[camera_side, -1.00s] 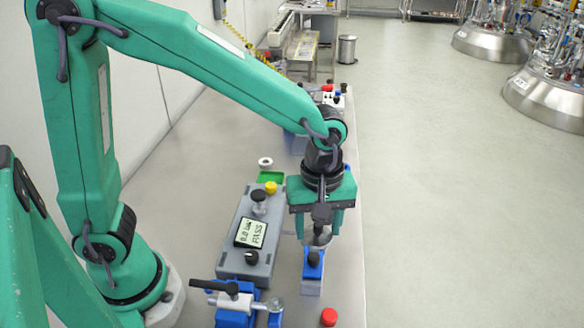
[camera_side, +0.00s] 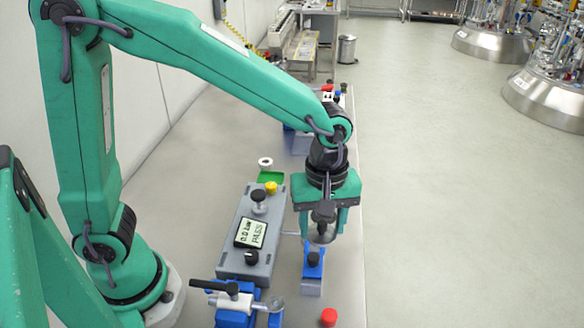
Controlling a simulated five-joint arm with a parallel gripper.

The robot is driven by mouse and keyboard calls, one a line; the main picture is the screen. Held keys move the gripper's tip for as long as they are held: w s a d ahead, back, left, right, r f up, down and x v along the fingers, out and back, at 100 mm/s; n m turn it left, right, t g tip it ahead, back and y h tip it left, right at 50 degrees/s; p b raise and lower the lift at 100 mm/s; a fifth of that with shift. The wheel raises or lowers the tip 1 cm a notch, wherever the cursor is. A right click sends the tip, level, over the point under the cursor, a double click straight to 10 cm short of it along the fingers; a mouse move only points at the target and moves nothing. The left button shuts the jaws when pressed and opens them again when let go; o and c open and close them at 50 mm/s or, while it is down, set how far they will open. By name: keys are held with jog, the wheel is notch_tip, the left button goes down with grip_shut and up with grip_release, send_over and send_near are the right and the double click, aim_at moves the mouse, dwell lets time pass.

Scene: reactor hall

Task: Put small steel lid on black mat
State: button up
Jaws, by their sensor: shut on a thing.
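My gripper (camera_side: 322,226) points down above the right part of the bench. It is shut on the small steel lid (camera_side: 321,239), a shiny round piece showing just under the jaws, partly hidden by them. The lid is in the air, close above a blue-topped grey block (camera_side: 313,266) in this view; the exact gap is hard to tell. I cannot make out a black mat in this view.
A grey tester (camera_side: 247,236) with a PASS display stands left of my gripper. A blue clamp fixture (camera_side: 236,304) and a red cap (camera_side: 329,317) are in front. A green pad (camera_side: 271,177) and a white ring (camera_side: 265,163) lie behind. The bench's right edge is close.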

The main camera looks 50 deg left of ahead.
jog(key=w+a+f, duration=0.3)
jog(key=w+a, duration=0.1)
jog(key=w+a+f, duration=0.2)
jog(key=w+a, duration=0.2)
jog(key=w, duration=0.1)
jog(key=w+a+f, duration=0.3)
jog(key=w+a, duration=0.1)
jog(key=w, duration=0.1)
jog(key=shift+w+a+f, duration=0.1)
jog(key=shift+a+f, duration=0.25)
jog(key=shift+a, duration=0.05)
jog(key=shift+f, duration=2)
jog(key=shift+f, duration=0.2)
jog(key=o, duration=1.1)
jog(key=shift+c, duration=0.2)
jog(key=shift+r, duration=0.15)
notch_tip(320, 180, up, 12)
